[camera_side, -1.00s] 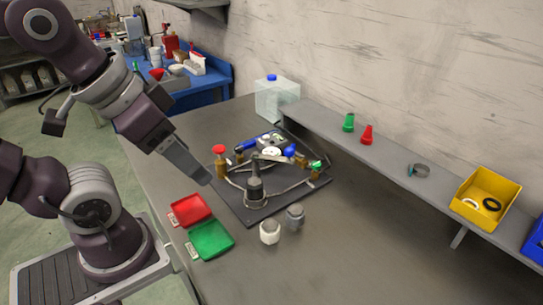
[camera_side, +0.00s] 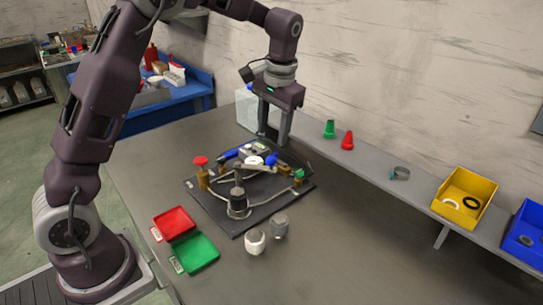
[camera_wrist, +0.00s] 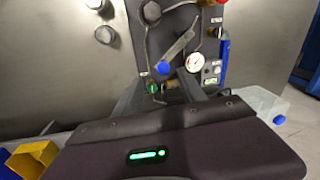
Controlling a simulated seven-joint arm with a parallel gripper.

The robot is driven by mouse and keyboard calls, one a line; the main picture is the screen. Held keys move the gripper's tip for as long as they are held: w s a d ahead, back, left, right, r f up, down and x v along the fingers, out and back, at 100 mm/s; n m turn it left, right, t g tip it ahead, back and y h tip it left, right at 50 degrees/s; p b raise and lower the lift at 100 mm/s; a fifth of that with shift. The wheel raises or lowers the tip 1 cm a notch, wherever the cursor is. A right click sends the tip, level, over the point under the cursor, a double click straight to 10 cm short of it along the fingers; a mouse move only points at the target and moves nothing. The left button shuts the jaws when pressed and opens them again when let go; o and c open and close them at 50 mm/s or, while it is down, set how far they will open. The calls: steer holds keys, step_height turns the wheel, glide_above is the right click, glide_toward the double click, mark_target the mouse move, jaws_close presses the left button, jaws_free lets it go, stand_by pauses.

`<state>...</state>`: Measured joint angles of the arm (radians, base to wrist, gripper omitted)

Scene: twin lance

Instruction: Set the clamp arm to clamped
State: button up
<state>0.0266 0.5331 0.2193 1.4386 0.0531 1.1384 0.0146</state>
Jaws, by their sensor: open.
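The clamp arm appears to be the flat grey bar with a blue knob (camera_side: 271,160) on the dark fixture plate (camera_side: 262,212). In the wrist view the grey bar (camera_wrist: 180,44) runs diagonally, with its blue knob (camera_wrist: 163,68) at the end nearer my gripper. My gripper (camera_side: 273,137) is open and empty, pointing down above the back edge of the plate, behind the knob. In the wrist view its fingers (camera_wrist: 160,92) show just short of the knob. I cannot tell whether the clamp is clamped.
The plate also carries a red knob (camera_side: 201,161), a white gauge (camera_wrist: 194,62), a dark cylinder (camera_side: 238,203) and bent pipes. Red (camera_side: 174,223) and green (camera_side: 195,253) trays and two small pots (camera_side: 255,241) stand in front. A shelf (camera_side: 365,180) runs behind.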

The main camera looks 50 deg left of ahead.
mark_target(272, 157)
steer(key=f, duration=0.3)
steer(key=w+a+f, duration=0.1)
steer(key=f, duration=0.2)
steer(key=a+f, duration=0.1)
steer(key=f, duration=0.2)
steer(key=shift+w+f, duration=0.3)
steer(key=shift+w, duration=0.05)
jaws_close()
steer(key=shift+a, duration=0.1)
stand_by(0.7)
